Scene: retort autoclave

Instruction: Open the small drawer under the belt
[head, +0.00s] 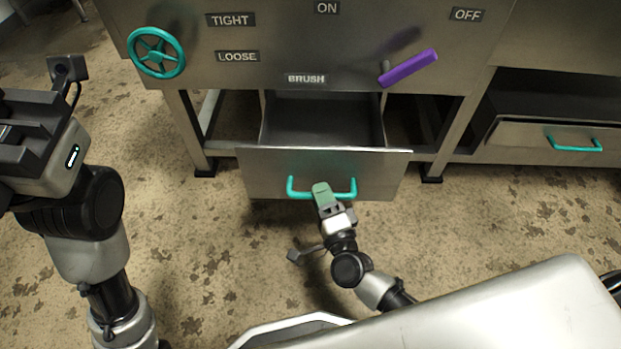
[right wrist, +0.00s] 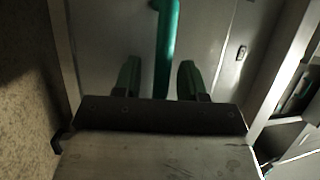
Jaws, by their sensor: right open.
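The small drawer (head: 230,172) under the panel labelled BRUSH is pulled out, and its empty-looking inside (head: 322,120) shows. Its teal handle (head: 290,189) is on the front face. My right gripper (head: 322,190) is at the middle of the handle. In the right wrist view the handle bar (right wrist: 167,50) runs between the two green fingertips of my right gripper (right wrist: 160,78), with gaps on both sides. The gripper is open. My left arm is at the left of the head view; its fingertips are not visible.
A second drawer (head: 520,135) with a teal handle (head: 575,146) is at the right. Above are a teal handwheel (head: 157,53) and a purple lever (head: 408,67) on the steel panel. Cabinet legs stand beside the drawer. The stained floor in front is clear.

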